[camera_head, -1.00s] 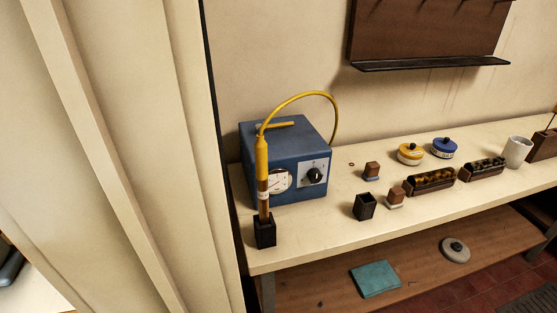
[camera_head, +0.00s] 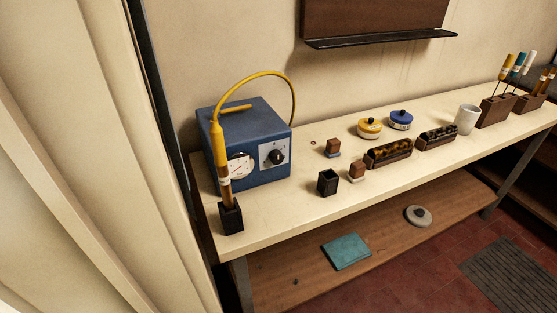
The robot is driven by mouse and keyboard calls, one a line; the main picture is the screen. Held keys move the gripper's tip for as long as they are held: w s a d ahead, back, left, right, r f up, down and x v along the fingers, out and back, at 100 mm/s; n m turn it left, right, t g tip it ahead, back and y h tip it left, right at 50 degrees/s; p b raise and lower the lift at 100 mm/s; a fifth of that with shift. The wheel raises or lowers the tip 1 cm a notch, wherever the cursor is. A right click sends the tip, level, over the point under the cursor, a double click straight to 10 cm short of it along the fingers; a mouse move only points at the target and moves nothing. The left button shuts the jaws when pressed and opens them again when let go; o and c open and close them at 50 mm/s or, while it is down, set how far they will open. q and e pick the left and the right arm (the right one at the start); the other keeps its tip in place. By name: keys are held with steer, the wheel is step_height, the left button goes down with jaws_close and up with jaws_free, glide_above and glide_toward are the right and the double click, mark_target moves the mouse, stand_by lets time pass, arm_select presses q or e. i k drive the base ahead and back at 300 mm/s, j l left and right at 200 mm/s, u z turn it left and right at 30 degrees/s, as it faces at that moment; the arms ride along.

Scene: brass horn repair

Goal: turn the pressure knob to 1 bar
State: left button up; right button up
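The pressure knob (camera_head: 276,156) is a small black dial on a light square plate on the front of a blue box (camera_head: 243,119). A round white gauge (camera_head: 240,165) sits to its left on the same face, partly covered by a yellow-handled tool (camera_head: 220,158). The tool stands in a black holder (camera_head: 231,217), and a yellow hose arches from it over the box. The knob's setting and the gauge reading are too small to read. Neither of my grippers is in view.
A pale wall panel (camera_head: 95,130) fills the left side. The cream bench (camera_head: 300,215) runs right, holding a black cup (camera_head: 327,182), small blocks, yellow and blue tins (camera_head: 401,120), brown trays and a white cup (camera_head: 467,119).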

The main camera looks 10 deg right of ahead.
mark_target(276, 158)
steer(key=k+l+z, duration=0.1)
steer(key=l, duration=0.2)
steer(key=k+l+z, duration=0.25)
steer(key=l, duration=0.4)
steer(key=k+l+z, duration=0.25)
steer(key=l, duration=0.4)
steer(key=k, duration=0.05)
